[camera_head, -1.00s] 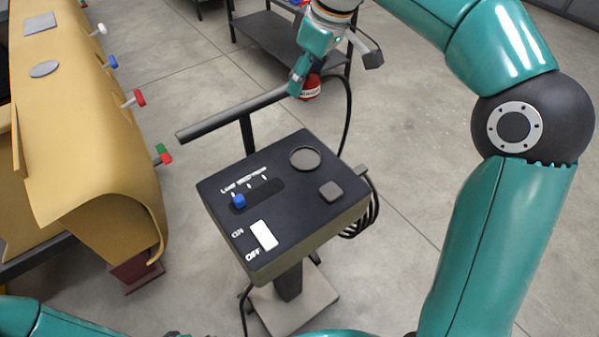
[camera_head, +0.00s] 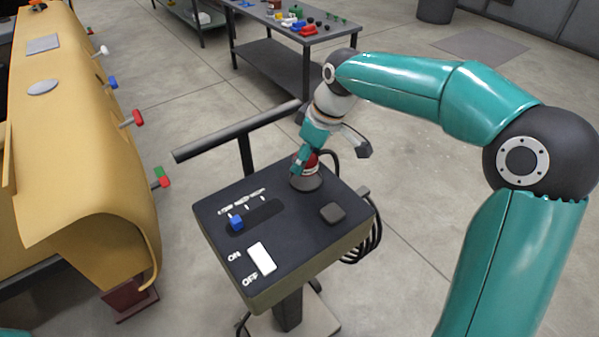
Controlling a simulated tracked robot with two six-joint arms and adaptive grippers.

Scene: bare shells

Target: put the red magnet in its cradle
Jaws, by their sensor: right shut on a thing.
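My right gripper (camera_head: 301,172) reaches down over the far part of the dark control box (camera_head: 290,225). It is shut on the red magnet (camera_head: 311,164), which is partly hidden by the fingers. The magnet is at the round cradle (camera_head: 307,184) on the box's top. I cannot tell whether it is seated in it or just above it. My left gripper is out of view.
The box top has a blue slider knob (camera_head: 236,223), a white ON/OFF switch (camera_head: 262,259) and a grey square button (camera_head: 333,213). A dark bar (camera_head: 240,131) stands behind it. A yellow shell (camera_head: 85,150) with coloured handles is at left. A table (camera_head: 345,35) with small parts stands behind.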

